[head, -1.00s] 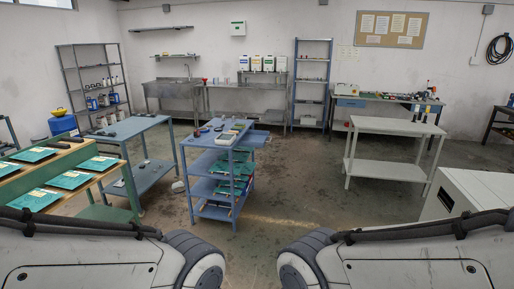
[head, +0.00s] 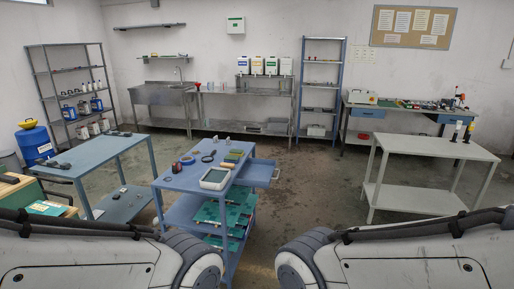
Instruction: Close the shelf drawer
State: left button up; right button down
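A blue shelf (head: 165,183) stands in front of me, a little left of the middle. Its drawer (head: 262,170) sticks out to the right from under the top, so it stands open. A small handle shows at the drawer's right end. The drawer's inside is too small to make out. Green boards (head: 226,215) lie on the level below the top. Neither gripper is in view; only the white upper parts of my arms show along the bottom edge.
A white-framed tray (head: 214,179) and small tools lie on the shelf's top. A blue-grey table (head: 95,152) stands left, a pale table (head: 432,146) right. The floor (head: 318,190) between shelf and pale table is clear.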

aim_at(255, 172)
jog(key=i, duration=2.85)
jog(key=u, duration=0.35)
